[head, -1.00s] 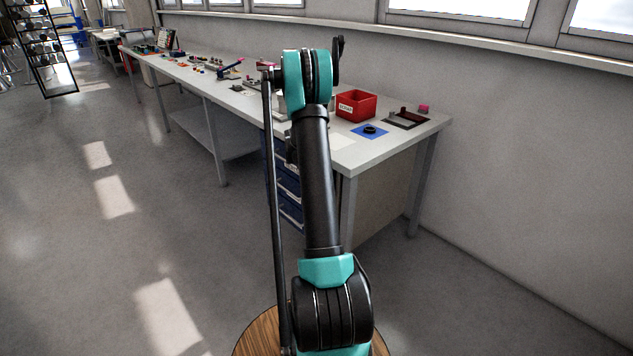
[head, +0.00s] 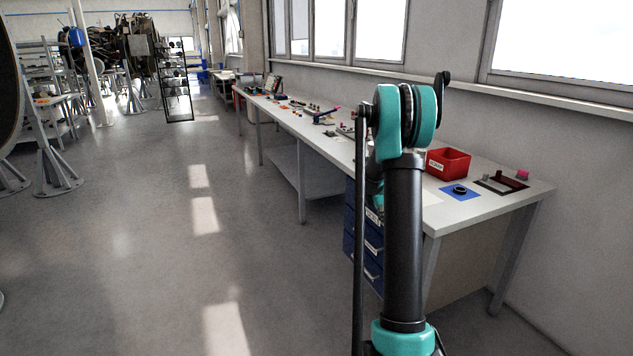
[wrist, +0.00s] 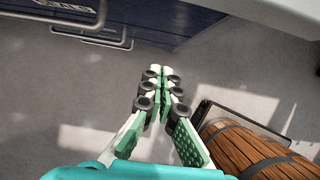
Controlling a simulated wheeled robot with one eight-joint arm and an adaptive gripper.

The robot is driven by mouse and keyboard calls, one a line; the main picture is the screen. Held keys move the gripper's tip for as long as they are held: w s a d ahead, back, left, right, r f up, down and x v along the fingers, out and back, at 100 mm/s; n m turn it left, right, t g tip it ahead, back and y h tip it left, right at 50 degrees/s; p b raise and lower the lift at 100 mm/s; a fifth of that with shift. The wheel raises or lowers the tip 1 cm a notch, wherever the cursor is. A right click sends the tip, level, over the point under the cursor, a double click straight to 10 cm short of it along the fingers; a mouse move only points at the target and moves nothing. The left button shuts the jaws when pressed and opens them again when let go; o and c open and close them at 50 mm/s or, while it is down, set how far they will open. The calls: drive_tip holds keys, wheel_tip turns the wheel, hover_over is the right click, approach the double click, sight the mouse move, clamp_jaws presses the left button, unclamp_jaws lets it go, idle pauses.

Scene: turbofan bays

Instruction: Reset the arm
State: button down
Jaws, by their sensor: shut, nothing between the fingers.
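My arm stands upright on the right side of the head view, with its teal and black elbow raised in front of the workbench (head: 475,220). My gripper (wrist: 160,72) shows in the wrist view, with its pale green fingers together and nothing between them. It hangs over bare grey floor, beside the blue drawers (wrist: 90,22). In the head view my gripper is hidden behind my arm.
The long bench runs along the window wall. A black rack (head: 176,85) stands far off.

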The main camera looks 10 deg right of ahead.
drive_tip(key=s+a+r+m+t+y, duration=0.1)
drive_tip(key=s+a+r+m, duration=0.1)
drive_tip(key=s+a+m, duration=0.85)
drive_tip(key=s+a+r+m+t+y, duration=0.2)
drive_tip(key=s+a+m, duration=0.35)
drive_tip(key=s, duration=0.95)
drive_tip(key=s+a+f+m, duration=0.1)
drive_tip(key=s+a+m, duration=0.1)
drive_tip(key=s, duration=0.3)
drive_tip(key=s+a+f+m+y, duration=0.1)
drive_tip(key=s+a+f+m, duration=0.1)
drive_tip(key=s+a, duration=0.2)
drive_tip(key=shift+s+f+m, duration=0.3)
drive_tip(key=shift+s+m, duration=0.1)
drive_tip(key=shift+s, duration=0.75)
drive_tip(key=shift+a, duration=0.1)
